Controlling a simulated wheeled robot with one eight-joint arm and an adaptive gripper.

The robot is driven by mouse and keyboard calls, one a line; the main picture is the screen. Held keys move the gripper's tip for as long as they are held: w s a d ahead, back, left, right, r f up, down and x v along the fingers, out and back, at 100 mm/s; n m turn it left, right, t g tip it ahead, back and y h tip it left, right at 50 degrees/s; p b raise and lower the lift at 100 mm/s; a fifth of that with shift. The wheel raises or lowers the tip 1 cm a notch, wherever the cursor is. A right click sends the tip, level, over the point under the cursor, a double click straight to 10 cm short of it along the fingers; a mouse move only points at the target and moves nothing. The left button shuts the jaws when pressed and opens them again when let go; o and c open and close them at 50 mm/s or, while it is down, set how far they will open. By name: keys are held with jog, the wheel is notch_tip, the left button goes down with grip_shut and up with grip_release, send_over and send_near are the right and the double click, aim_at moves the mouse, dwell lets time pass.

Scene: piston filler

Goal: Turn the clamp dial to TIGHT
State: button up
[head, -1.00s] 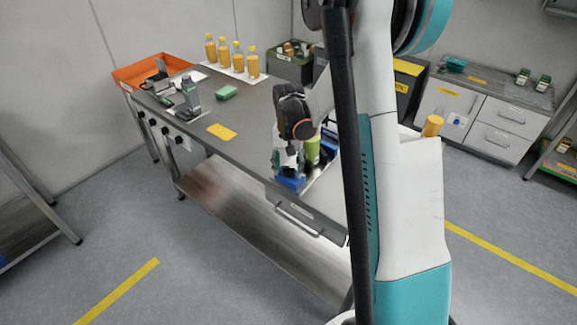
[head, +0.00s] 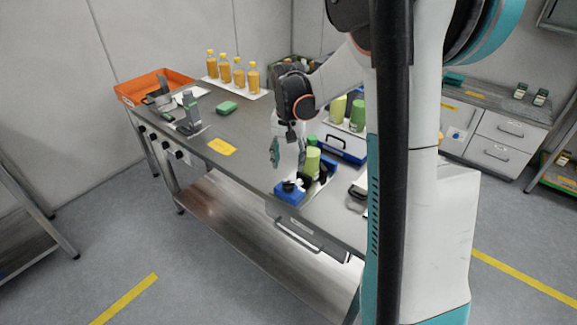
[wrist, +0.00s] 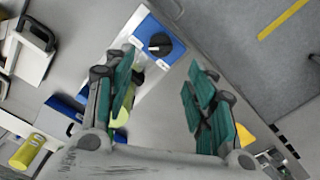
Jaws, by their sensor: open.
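The clamp dial (wrist: 160,44) is a round black knob on a blue block (wrist: 176,52), with small white labels beside it too small to read. In the head view, the dial (head: 289,186) is on the blue block near the bench's front edge. A green bottle (head: 312,160) stands just behind it and is partly hidden by my left finger in the wrist view. My gripper (wrist: 162,88) is open and empty, with green-padded fingers spread apart. In the head view, my gripper (head: 288,156) hangs above the dial, apart from it. The dial's setting cannot be told.
Several orange bottles (head: 238,75) line the back of the bench.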

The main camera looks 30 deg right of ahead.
jog(key=shift+r, duration=1.25)
jog(key=shift+a+r, duration=0.1)
